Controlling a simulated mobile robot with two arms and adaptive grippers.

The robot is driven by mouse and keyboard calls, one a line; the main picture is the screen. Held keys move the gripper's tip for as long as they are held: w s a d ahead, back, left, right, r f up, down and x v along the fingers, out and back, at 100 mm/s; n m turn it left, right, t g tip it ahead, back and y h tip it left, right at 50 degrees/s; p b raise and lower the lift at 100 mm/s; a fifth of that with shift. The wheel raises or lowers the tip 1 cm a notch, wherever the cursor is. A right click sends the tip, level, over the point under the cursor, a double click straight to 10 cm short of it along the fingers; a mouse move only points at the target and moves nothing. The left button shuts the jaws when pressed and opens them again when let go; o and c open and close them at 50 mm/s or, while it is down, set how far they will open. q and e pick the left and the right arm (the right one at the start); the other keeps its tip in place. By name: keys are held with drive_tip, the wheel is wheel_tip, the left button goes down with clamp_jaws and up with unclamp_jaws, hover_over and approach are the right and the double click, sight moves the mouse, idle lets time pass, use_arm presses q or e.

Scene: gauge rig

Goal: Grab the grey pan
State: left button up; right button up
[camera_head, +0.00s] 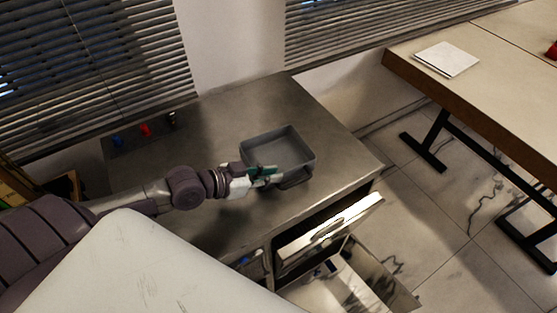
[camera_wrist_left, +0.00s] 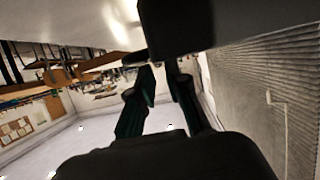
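The grey pan (camera_head: 286,146) is a square, shallow, open tray on the metal counter in the head view. It looks empty. My left gripper (camera_head: 264,171) reaches in from the left and is at the pan's near left edge, overlapping it in the picture. In the left wrist view, the two dark green fingers (camera_wrist_left: 164,72) come close together at a dark block that hides their tips. I cannot tell whether they grip the pan or only stand at it. My right gripper is not in view.
The metal counter (camera_head: 220,130) is mostly clear around the pan. Small blue and red items (camera_head: 145,130) stand at its back left. An open drawer (camera_head: 330,232) juts out from the counter's front. A wooden table (camera_head: 500,80) with a white pad (camera_head: 446,59) stands at the right.

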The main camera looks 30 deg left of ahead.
sight(290, 171)
use_arm(q)
drive_tip(key=shift+w+d+f, duration=0.15)
drive_tip(key=shift+w+d, duration=0.2)
drive_tip(key=shift+w, duration=0.05)
drive_tip(key=p+x, duration=0.1)
drive_tip(key=x, duration=0.3)
drive_tip(key=shift+w+d, duration=0.1)
drive_tip(key=shift+w, duration=0.3)
drive_tip(key=shift+w+d+f, duration=0.15)
drive_tip(key=shift+f, duration=0.05)
drive_tip(key=shift+c, duration=0.3)
clamp_jaws()
drive_tip(key=shift+r, duration=0.1)
